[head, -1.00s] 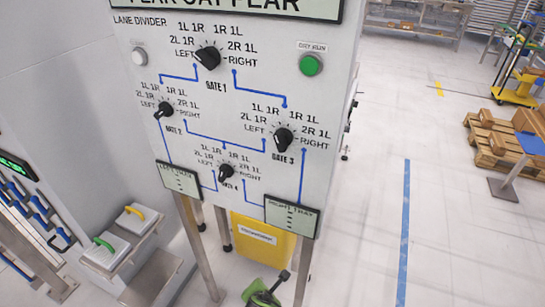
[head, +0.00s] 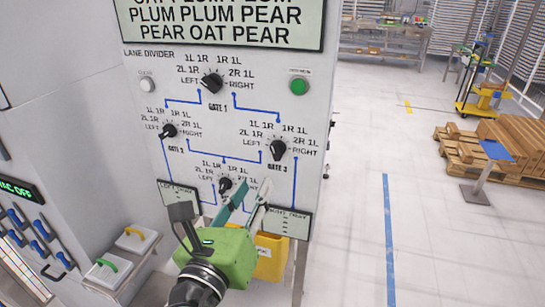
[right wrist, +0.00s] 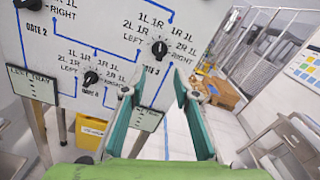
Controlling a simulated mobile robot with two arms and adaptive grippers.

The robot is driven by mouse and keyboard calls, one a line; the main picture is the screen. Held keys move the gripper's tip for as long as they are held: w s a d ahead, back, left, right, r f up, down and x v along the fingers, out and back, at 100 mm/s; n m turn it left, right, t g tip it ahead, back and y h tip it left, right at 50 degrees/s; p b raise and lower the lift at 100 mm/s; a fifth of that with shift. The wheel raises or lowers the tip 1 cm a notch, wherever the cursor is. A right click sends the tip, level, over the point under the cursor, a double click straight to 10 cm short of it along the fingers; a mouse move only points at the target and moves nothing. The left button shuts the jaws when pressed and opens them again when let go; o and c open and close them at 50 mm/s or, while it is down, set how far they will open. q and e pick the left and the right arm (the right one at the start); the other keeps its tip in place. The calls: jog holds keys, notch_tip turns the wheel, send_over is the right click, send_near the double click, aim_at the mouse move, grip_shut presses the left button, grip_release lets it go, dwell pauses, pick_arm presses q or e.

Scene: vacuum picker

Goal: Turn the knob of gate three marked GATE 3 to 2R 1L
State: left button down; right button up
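The black GATE 3 knob (head: 278,150) is on the right side of the white upright panel (head: 290,195). Its labels run from LEFT through 2L 1R, 1L 1R, 1R 1L and 2R 1L (head: 305,142) to RIGHT. I cannot tell which label the knob points to. My right gripper (head: 257,184) is open and empty, below and slightly left of this knob, apart from it. In the right wrist view the GATE 3 knob (right wrist: 160,47) shows above the gap between my two spread fingers (right wrist: 153,88). My left gripper is not in view.
The GATE 1 (head: 212,83), GATE 2 (head: 168,131) and GATE 4 (head: 225,184) knobs share the panel. A green button (head: 299,86) is at upper right. The RIGHT TRAY display (head: 290,222) and a yellow bin (head: 271,262) are low.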

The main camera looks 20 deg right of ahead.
aim_at(274, 152)
jog(key=p+x, duration=0.2)
jog(key=x, duration=1)
jog(key=shift+w+d, duration=0.15)
jog(key=shift+w, duration=0.05)
grip_shut()
